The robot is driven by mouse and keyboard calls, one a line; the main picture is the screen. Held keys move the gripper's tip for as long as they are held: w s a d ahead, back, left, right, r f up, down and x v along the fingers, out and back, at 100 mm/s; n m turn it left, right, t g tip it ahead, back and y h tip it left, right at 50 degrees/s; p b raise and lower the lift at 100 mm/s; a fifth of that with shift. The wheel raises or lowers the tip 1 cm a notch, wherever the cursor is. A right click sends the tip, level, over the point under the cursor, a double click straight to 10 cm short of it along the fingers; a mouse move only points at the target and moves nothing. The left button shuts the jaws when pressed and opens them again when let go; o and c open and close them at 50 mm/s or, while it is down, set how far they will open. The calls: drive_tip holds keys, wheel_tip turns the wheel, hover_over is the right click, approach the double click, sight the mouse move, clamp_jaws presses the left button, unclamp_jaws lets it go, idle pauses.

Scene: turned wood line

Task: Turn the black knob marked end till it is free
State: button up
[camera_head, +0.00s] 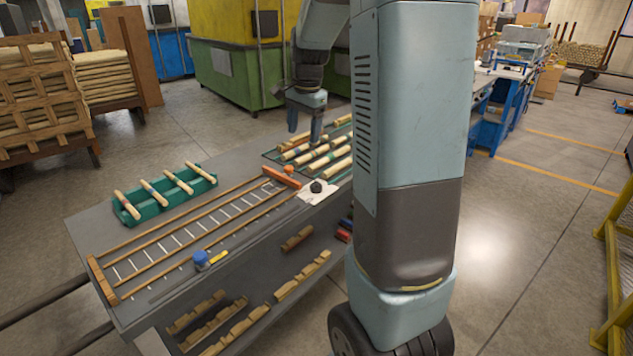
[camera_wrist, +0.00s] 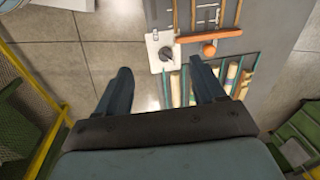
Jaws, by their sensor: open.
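The black knob (camera_head: 316,186) sits on a white plate (camera_head: 307,198) at the near edge of the grey bench. In the wrist view the knob (camera_wrist: 166,54) shows on its plate (camera_wrist: 153,42), just beyond the fingertips. No lettering is readable at this size. My gripper (camera_head: 304,127) hangs above the far right part of the bench, pointing down, apart from the knob. In the wrist view my gripper (camera_wrist: 160,78) is open, with nothing between its fingers.
An orange ball-shaped knob (camera_head: 289,169) stands beside the wooden bar ending the long rail frame (camera_head: 178,245). A green rack of turned rods (camera_head: 330,150) lies near my gripper. A green tray (camera_head: 127,213) and a blue-topped item (camera_head: 201,259) are further left.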

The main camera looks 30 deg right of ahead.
sight(316, 186)
drive_tip(key=w+d+f+m+g, duration=0.2)
drive_tip(key=w+d+f+m, duration=0.3)
drive_tip(key=w+d+f, duration=0.3)
drive_tip(key=f, duration=1.5)
drive_tip(key=shift+s+a, duration=0.3)
drive_tip(key=shift+a, duration=0.05)
drive_tip(key=shift+c, duration=0.5)
